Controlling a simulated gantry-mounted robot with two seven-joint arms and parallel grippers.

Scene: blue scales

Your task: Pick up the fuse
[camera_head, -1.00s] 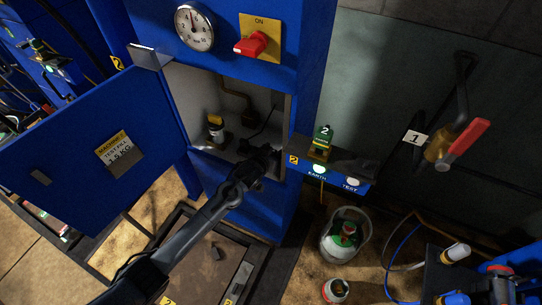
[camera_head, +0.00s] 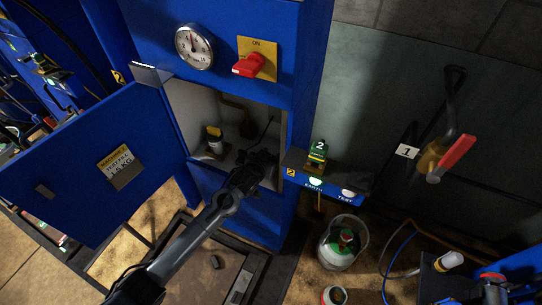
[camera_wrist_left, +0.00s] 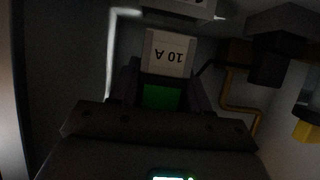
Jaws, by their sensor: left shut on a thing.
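The fuse (camera_wrist_left: 168,53) is a pale block marked "10 A", upside down in the left wrist view, with a green part below it. It sits between the dark fingers of my left gripper (camera_wrist_left: 155,88), which is shut on it. In the head view my left gripper (camera_head: 262,160) reaches into the open compartment of the blue cabinet (camera_head: 225,20); the fuse is hidden there by the gripper. I cannot tell whether the fuse is still seated. My right gripper is not in view.
The open cabinet door (camera_head: 95,165) hangs at the left. A black-and-yellow part (camera_head: 214,141) stands inside the compartment. Right of the opening is a ledge with a green "2" block (camera_head: 317,157) and lit EARTH button (camera_head: 315,181). A red switch (camera_head: 249,65) is above.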

